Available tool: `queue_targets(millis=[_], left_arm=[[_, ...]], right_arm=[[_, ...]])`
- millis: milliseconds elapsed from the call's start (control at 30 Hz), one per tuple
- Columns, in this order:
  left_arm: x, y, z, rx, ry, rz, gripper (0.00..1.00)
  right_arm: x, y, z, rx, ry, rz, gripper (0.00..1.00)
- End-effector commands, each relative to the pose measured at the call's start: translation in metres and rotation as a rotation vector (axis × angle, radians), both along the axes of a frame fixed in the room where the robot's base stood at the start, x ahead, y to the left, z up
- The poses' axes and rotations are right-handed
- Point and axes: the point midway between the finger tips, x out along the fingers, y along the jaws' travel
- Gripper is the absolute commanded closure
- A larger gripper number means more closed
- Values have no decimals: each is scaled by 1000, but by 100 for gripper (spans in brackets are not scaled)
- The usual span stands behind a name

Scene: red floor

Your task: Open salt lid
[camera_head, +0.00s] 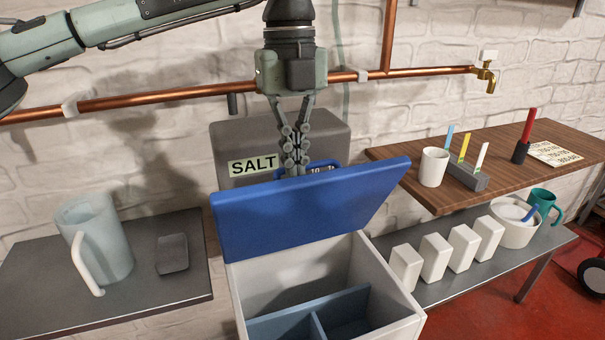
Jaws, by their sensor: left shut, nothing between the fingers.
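A grey box (330,135) with a SALT label (253,165) stands against the wall. In front of it is a white bin (385,290) with blue inner dividers (340,300). Its blue lid (310,205) is tilted up, and the inside of the bin shows. My left gripper (294,168) points down between the grey box and the lid's upper edge. Its fingers are shut and empty. The lid's edge hides the very tips, so I cannot tell whether they touch it. My right gripper is not in view.
A jug (97,240) and a dark block (172,254) sit on the left shelf (190,290). On the right, a wooden shelf (410,185) holds a white cup (433,167); white blocks (435,257) stand below. A copper pipe (420,72) runs along the wall.

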Motion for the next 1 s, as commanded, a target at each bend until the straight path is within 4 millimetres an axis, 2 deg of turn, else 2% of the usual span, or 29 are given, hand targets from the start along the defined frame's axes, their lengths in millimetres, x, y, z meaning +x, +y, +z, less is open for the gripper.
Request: queue_targets(millis=[100,333,867,1000], left_arm=[[13,4,5,0,-1,3,100],[25,8,6,-1,0,2,100],[28,9,6,-1,-1,0,100],[29,9,14,-1,-2,1,100]], right_arm=[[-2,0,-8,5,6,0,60],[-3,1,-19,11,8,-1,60],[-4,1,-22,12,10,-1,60],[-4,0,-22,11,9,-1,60]])
